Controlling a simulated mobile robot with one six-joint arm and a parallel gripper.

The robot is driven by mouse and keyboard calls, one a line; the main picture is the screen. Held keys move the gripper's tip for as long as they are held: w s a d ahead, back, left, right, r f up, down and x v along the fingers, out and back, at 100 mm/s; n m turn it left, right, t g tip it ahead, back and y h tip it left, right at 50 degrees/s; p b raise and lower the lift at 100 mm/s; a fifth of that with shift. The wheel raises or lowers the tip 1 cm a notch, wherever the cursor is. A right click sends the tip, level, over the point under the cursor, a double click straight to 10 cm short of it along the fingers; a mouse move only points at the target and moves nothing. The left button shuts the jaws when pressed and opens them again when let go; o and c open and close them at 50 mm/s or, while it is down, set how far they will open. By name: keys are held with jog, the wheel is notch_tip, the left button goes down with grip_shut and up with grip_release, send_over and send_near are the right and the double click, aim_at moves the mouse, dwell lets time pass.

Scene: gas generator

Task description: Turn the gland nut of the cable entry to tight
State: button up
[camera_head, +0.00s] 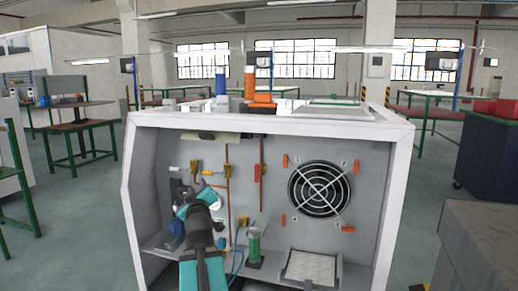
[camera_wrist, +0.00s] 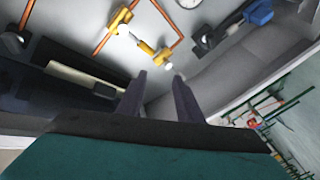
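My gripper (camera_wrist: 160,76) shows two dark fingers with a gap between them and nothing held. In the head view my gripper (camera_head: 184,208) is inside the left part of the open cabinet (camera_head: 400,180), and its fingertips are hard to make out. I cannot single out the gland nut or the cable entry for certain. A yellow fitting with a white end (camera_wrist: 163,57) lies just beyond the fingertips in the wrist view, apart from them. A dark fitting with a blue end (camera_wrist: 258,13) is at the upper right there. My arm hides part of the cabinet's lower left.
Copper pipes (camera_head: 228,190) with yellow valves run up the back wall. A red-handled valve (camera_head: 258,172), a round fan grille (camera_head: 319,189) and a green cylinder (camera_head: 254,244) are to the right of my arm. The cabinet's left side wall (camera_head: 143,190) is close to my gripper.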

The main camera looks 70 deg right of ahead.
jog(key=s+d+r+m+g+h+b, duration=0.1)
jog(key=s+d+r+h+b, duration=0.15)
jog(key=s, duration=0.25)
jog(key=s+d+r+h+b, duration=0.1)
jog(key=s+r, duration=0.2)
jog(key=s, duration=0.2)
jog(key=m+g+h+b, duration=0.2)
jog(key=g+b, duration=0.1)
send_near(259, 136)
jog(key=v, duration=0.6)
jog(key=shift+d, duration=0.25)
jog(key=shift+d+r+p, duration=0.1)
jog(key=shift+d+p, duration=0.05)
jog(key=shift+p, duration=0.45)
jog(key=shift+p+x, duration=0.5)
jog(key=shift+x, duration=6.25)
jog(key=shift+c, duration=0.2)
grip_shut()
